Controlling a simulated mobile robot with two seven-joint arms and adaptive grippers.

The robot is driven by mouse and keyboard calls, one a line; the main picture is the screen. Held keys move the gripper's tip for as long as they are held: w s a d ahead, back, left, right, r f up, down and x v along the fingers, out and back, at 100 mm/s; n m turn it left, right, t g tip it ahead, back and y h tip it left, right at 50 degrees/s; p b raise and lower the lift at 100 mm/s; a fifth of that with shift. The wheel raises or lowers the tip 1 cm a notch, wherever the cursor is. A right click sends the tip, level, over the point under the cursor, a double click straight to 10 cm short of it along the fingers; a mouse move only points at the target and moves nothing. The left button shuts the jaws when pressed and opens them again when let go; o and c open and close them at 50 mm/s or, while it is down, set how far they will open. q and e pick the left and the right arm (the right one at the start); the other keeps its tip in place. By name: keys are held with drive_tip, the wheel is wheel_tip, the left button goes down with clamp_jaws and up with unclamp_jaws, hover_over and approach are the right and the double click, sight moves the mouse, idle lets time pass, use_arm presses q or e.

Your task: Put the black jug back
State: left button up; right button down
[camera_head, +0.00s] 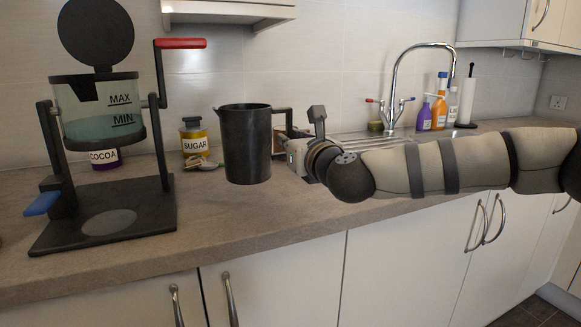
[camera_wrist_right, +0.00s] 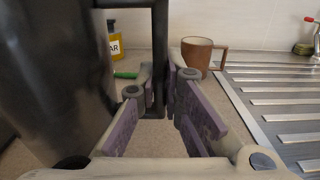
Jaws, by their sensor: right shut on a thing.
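The black jug (camera_head: 247,146) is upright over the worktop, in the middle-left of the head view. I cannot tell whether its base touches the worktop. My right gripper (camera_head: 288,148) comes in from the right and is shut on the jug's handle. In the right wrist view the jug's dark body (camera_wrist_right: 55,75) fills the left side, and its upright handle bar (camera_wrist_right: 160,45) runs down between the purple-padded fingers (camera_wrist_right: 160,98). My left gripper is not in view.
A machine with a MAX/MIN tank (camera_head: 98,107), raised lid and dark base (camera_head: 145,215) stands left. The sugar jar (camera_head: 195,140) and cocoa jar (camera_head: 105,158) are behind. A brown mug (camera_wrist_right: 197,56) stands beyond the gripper, near the ridged drainer (camera_wrist_right: 275,95). The worktop front is clear.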

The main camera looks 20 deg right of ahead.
drive_tip(key=f, duration=0.1)
drive_tip(key=w+d+f, duration=0.1)
drive_tip(key=f, duration=0.2)
drive_tip(key=shift+w+d+f+b, duration=0.2)
drive_tip(key=shift+w+f+b, duration=0.1)
drive_tip(key=shift+f, duration=0.3)
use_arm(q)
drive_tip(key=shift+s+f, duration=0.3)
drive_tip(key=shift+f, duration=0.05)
use_arm(e)
drive_tip(key=shift+f, duration=0.15)
drive_tip(key=c, duration=2)
unclamp_jaws()
drive_tip(key=shift+f, duration=0.15)
drive_tip(key=shift+o, duration=1.4)
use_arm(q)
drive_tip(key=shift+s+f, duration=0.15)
